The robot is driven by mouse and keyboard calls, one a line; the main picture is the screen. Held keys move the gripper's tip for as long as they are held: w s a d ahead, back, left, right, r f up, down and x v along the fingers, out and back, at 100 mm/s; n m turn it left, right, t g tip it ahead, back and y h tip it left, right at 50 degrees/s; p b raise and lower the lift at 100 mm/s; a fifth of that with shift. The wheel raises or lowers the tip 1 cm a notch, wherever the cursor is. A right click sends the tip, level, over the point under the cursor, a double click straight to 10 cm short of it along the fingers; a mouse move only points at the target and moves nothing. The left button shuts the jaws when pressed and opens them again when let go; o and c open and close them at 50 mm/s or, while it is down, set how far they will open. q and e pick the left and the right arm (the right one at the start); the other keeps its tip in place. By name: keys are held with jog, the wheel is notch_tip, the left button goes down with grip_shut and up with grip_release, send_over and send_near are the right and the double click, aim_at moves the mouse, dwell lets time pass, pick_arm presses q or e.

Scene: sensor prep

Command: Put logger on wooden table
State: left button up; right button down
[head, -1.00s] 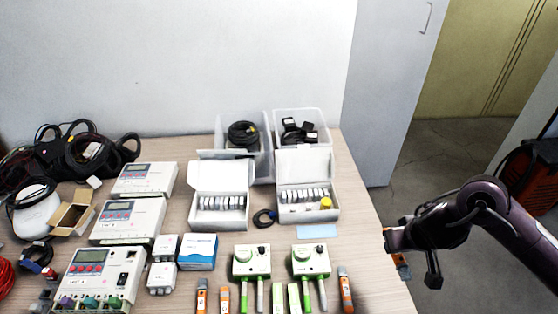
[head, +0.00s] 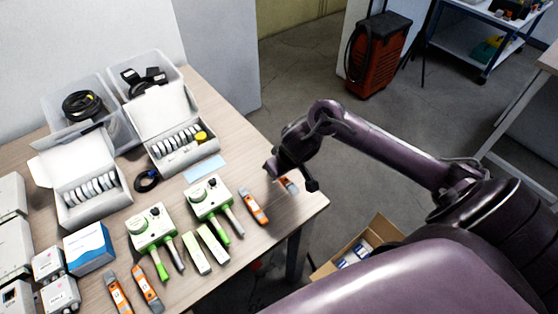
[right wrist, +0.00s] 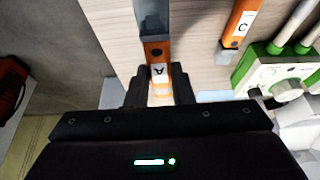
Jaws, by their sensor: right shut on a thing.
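My right gripper (head: 282,178) is shut on an orange and grey handheld device (head: 289,186), which is probably the logger. In the right wrist view, this device (right wrist: 158,52) bears a letter A and sits between the fingers (right wrist: 156,88). The gripper is at the right edge of the wood-topped table (head: 262,238), with tabletop behind the device in the wrist view. I cannot tell whether the device touches the table. A similar orange device (head: 253,206), marked C in the wrist view (right wrist: 239,28), lies just left of it. My left gripper is out of view.
Two green-white units (head: 152,229) (head: 209,198) with probes stand left of the gripper. More orange devices (head: 118,292) (head: 147,288) lie at the front. Open white boxes (head: 92,190) (head: 178,140) stand behind. A cardboard box (head: 380,236) is on the floor beside the table.

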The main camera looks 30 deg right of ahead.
aim_at(279, 187)
notch_tip(279, 187, down, 4)
jog(key=shift+f+b, duration=0.15)
jog(key=shift+b, duration=0.5)
jog(key=shift+f, duration=0.35)
jog(key=c, duration=1.3)
grip_release()
jog(key=shift+f, duration=0.15)
jog(key=shift+o, duration=0.2)
jog(key=shift+r, duration=0.25)
jog(key=p+v, duration=0.3)
jog(key=v, duration=0.8)
jog(key=shift+s+r+p, duration=0.2)
jog(key=shift+r+p, duration=0.15)
